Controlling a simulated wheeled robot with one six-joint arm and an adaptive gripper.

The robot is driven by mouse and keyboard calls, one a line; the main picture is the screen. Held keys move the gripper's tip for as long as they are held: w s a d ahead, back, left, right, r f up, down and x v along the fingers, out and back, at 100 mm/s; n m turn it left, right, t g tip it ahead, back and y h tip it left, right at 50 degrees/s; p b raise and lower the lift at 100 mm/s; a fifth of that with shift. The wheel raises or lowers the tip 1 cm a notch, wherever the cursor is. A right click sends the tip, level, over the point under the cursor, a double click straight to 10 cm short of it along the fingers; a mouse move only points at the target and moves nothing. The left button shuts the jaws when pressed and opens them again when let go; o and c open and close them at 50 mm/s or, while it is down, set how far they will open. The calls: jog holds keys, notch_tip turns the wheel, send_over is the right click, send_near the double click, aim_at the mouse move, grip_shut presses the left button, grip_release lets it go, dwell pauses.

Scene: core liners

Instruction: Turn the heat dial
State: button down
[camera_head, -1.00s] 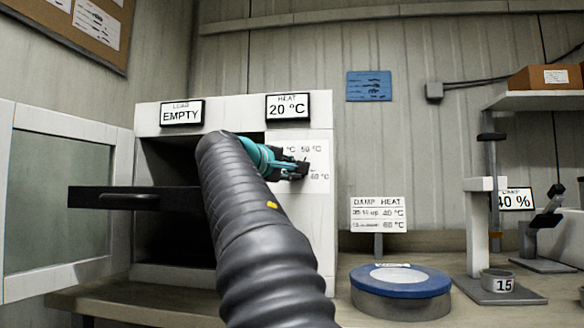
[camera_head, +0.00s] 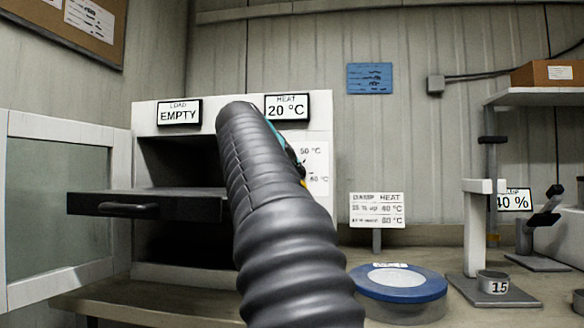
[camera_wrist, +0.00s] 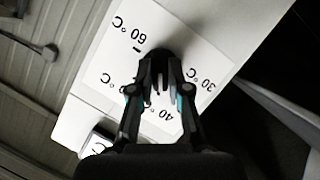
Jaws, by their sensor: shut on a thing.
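The heat dial (camera_wrist: 160,62) is a dark knob on the oven's white scale plate (camera_wrist: 197,62), marked 30, 40 and 60 °C in the wrist view. My gripper (camera_wrist: 161,84) is shut on the dial, its two fingers on either side. The dial's pointer cannot be made out. In the head view my arm hides the dial and nearly all of the gripper; the plate (camera_head: 318,160) shows at right. The heat display (camera_head: 287,107) reads 20 °C. The load display (camera_head: 179,112) reads EMPTY.
The oven door (camera_head: 62,205) stands open at left, and a dark tray (camera_head: 165,205) with a handle sticks out. A DAMP HEAT card (camera_head: 377,209), a blue-rimmed round tin (camera_head: 398,283) and a weight marked 15 (camera_head: 493,283) are on the bench at right.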

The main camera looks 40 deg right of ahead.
jog(key=shift+m, duration=0.4)
dwell(0.3)
jog(key=c, duration=1.1)
grip_release()
jog(key=v, duration=1.2)
jog(key=shift+s+d+r, duration=0.15)
jog(key=shift+r, duration=0.05)
